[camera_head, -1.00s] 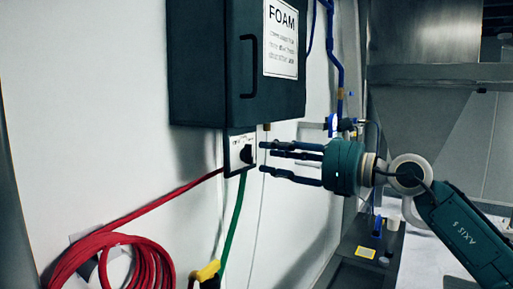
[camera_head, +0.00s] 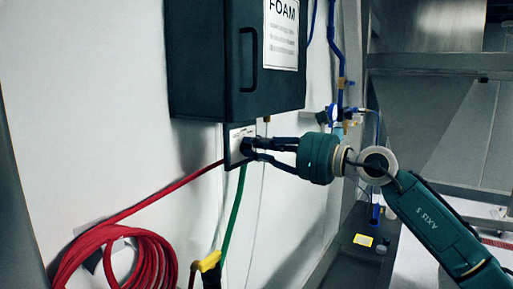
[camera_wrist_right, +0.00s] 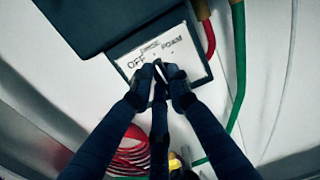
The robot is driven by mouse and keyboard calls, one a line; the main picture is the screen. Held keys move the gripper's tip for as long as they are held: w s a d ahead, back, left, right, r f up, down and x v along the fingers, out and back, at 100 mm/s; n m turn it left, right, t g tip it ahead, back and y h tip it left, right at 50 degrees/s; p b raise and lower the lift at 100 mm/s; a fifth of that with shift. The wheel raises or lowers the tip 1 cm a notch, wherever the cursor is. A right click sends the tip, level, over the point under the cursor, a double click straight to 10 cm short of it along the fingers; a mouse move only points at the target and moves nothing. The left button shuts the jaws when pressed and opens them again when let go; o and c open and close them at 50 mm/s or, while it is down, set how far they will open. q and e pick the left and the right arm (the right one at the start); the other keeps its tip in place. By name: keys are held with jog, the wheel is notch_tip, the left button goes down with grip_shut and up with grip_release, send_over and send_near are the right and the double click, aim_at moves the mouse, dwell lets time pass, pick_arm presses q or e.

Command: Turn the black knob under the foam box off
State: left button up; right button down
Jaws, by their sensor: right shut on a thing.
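The dark foam box (camera_head: 205,65) with a FOAM label hangs on the white wall in the head view. Below it is a small white panel (camera_head: 236,133) with a dark frame. The black knob (camera_wrist_right: 158,70) sits on this panel, which bears "Off" and "Foam" lettering in the right wrist view (camera_wrist_right: 140,55). My right gripper (camera_head: 250,146) reaches the panel from the right, its fingers shut around the knob. The fingers hide most of the knob. My left gripper is not in view.
A red hose (camera_head: 150,207) runs from the panel to a coil at lower left. A green hose (camera_head: 234,220) hangs below the panel, near a yellow-handled nozzle (camera_head: 208,262). Blue pipes (camera_head: 337,60) run up the wall at right.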

jog(key=shift+f+n+b, duration=0.2)
jog(key=shift+n+b, duration=0.5)
jog(key=shift+b, duration=0.25)
jog(key=shift+s+f+n+b, duration=0.1)
jog(key=shift+n+b, duration=1)
jog(key=shift+n, duration=0.1)
jog(key=shift+n+b, duration=0.75)
jog(key=shift+n, duration=0.45)
jog(key=shift+a+n+b, duration=0.1)
jog(key=shift+n+b, duration=0.55)
jog(key=shift+n, duration=0.75)
jog(key=c, duration=1.7)
grip_release()
jog(key=shift+o, duration=0.2)
jog(key=shift+s, duration=0.1)
